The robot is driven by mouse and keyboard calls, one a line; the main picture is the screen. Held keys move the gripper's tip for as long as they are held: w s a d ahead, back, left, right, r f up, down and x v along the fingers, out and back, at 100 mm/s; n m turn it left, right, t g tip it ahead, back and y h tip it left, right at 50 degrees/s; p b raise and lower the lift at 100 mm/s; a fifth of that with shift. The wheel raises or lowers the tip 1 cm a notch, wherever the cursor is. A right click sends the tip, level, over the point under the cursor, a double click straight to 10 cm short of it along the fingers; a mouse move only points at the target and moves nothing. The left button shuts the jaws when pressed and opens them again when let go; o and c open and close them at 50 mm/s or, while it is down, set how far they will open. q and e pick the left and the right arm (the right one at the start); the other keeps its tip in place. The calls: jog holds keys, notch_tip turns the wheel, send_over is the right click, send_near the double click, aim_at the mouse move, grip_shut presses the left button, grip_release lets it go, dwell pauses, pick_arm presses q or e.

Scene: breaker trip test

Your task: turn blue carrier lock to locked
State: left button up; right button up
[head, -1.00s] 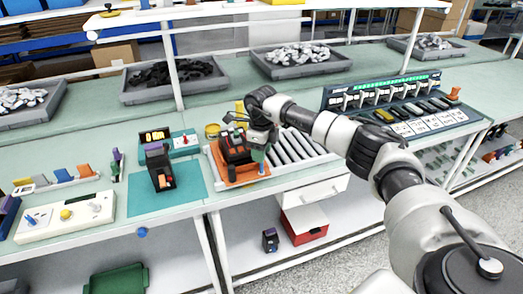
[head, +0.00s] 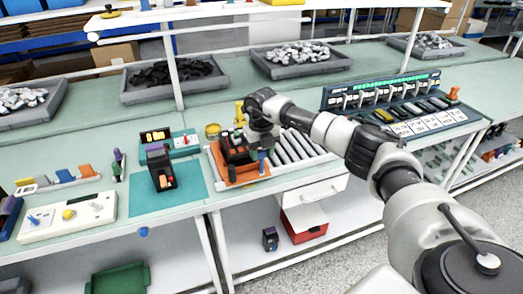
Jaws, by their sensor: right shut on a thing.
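The blue carrier lock (head: 262,161) is a small upright blue post at the right front of the orange carrier (head: 243,175). The carrier sits at the left end of the roller conveyor and bears a black breaker (head: 234,152). My right gripper (head: 262,149) points down over the lock and is shut on its top. The gripper and wrist hide the lock's upper part, and its exact turn angle is too small to tell. My left gripper is not in view.
Conveyor rollers (head: 299,147) extend right of the carrier. Another black breaker (head: 160,169) stands on a teal mat (head: 190,189) to the left. A white control panel (head: 68,218) lies further left. A breaker rack (head: 385,92) stands at the right back.

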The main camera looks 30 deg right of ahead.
jog(key=shift+r+m, duration=0.1)
jog(key=shift+m, duration=0.3)
jog(key=o, duration=0.9)
notch_tip(320, 180, up, 11)
jog(key=shift+f+b, duration=0.15)
jog(key=shift+b, duration=0.95)
